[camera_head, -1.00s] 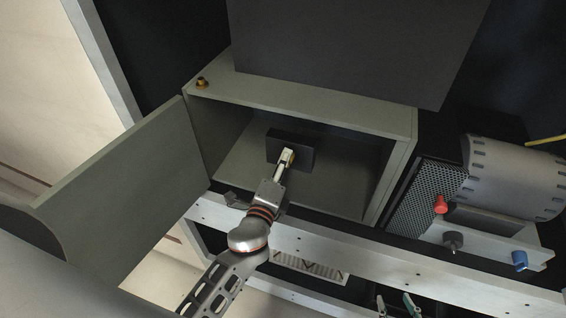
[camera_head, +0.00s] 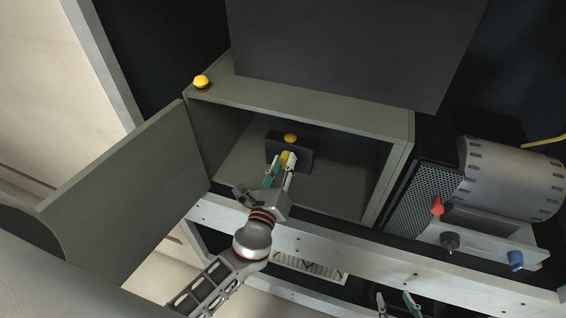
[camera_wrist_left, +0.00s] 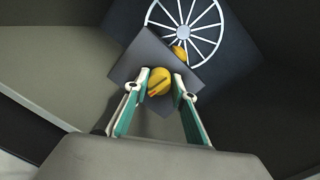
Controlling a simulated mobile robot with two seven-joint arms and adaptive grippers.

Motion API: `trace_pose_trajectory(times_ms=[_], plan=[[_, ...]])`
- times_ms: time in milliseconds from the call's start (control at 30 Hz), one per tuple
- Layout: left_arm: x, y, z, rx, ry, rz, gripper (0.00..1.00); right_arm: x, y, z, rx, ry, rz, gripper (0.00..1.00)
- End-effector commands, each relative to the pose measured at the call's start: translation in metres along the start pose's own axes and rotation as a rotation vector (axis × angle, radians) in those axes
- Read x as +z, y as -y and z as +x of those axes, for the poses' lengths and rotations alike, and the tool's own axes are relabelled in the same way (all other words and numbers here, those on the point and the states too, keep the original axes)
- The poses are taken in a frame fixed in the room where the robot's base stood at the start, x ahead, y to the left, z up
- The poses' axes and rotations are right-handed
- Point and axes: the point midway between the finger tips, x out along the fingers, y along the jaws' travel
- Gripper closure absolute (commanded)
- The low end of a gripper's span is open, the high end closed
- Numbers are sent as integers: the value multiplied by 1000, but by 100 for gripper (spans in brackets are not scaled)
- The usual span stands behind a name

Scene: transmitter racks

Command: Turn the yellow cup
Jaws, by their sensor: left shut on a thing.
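A dark box (camera_head: 301,163) stands inside the open grey cabinet and carries a round yellow cup (camera_head: 286,157) on its front. In the left wrist view the yellow cup (camera_wrist_left: 159,83) has a raised ridge across its face, tilted from lower left to upper right. My left gripper (camera_head: 282,165) reaches into the cabinet with its fingertips on either side of the cup, shut on it. A yellow dome (camera_head: 291,138) shows on top of the box. My right gripper (camera_head: 396,299) is at the bottom edge, its fingertips apart, with nothing visible between them.
The cabinet door (camera_head: 125,190) stands open at the left. Another yellow dome (camera_head: 201,82) sits on the cabinet top (camera_head: 300,101). A pale rail (camera_head: 330,250) crosses below the opening. Red (camera_head: 437,206), grey and blue knobs stick out at the right. The cabinet's right interior is clear.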

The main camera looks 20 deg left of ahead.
Motion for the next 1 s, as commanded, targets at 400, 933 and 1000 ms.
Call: trace_pose_trajectory(times_ms=[400, 933, 1000], plan=[[0, 1, 0, -4, 2, 62, 96, -1, 0, -1, 0, 2, 0, 60], [0, 0, 0, -3, 2, 62, 58, 0, 0, -1, 0, 3, 0, 60], [0, 0, 0, -3, 2, 62, 58, 0, 0, -1, 0, 2, 0, 60]])
